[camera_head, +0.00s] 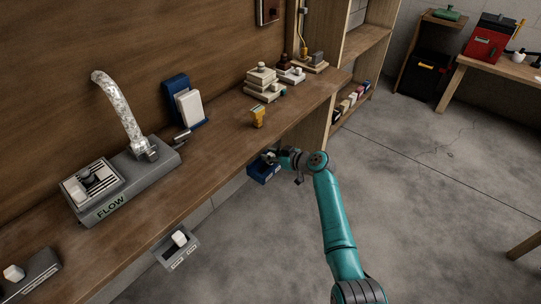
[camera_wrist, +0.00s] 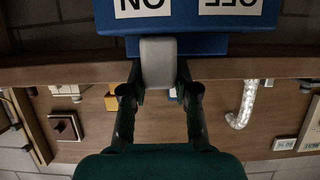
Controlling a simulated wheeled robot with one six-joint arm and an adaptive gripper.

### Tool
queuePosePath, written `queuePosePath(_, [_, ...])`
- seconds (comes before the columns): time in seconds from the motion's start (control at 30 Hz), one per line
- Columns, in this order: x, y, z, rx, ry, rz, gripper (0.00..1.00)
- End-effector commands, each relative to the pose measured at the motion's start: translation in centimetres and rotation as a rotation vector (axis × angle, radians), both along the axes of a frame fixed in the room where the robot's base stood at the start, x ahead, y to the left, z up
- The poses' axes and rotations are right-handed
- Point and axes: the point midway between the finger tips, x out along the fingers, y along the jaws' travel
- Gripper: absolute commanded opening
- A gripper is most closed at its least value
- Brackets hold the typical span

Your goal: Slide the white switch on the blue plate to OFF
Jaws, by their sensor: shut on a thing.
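The blue plate (camera_head: 262,173) hangs at the front edge of the workbench in the head view. In the wrist view the blue plate (camera_wrist: 215,44) fills the top, upside down, with an ON label (camera_wrist: 145,6) at left and an OFF label (camera_wrist: 231,5) at right. The white switch (camera_wrist: 158,62), greyish here, stands out from the plate below the ON label. My gripper (camera_wrist: 158,86) is shut on the switch, a fingertip on each side. In the head view my gripper (camera_head: 271,157) is at the plate and hides the switch.
The workbench (camera_head: 215,140) runs above the plate. It carries a grey FLOW unit (camera_head: 125,180) with a silver duct, a blue stand (camera_head: 176,92) and a yellow item (camera_head: 258,117). A grey switch box (camera_head: 178,250) hangs to the left. Floor at right is open.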

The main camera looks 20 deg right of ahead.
Motion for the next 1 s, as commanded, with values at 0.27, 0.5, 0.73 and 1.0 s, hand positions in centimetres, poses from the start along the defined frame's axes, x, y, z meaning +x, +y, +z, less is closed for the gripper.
queuePosePath(0.27, [-2.0, 2.9, -0.1, 0.0, 0.001, 0.003, 0.0])
queuePosePath(0.5, [-2.6, 3.7, 0.0, 0.001, 0.001, 0.003, 0.0])
queuePosePath(0.73, [-2.7, 3.8, 0.0, 0.002, 0.003, 0.005, 0.44])
queuePosePath(1.0, [-2.6, 3.6, 0.0, 0.001, 0.0, 0.002, 0.56])
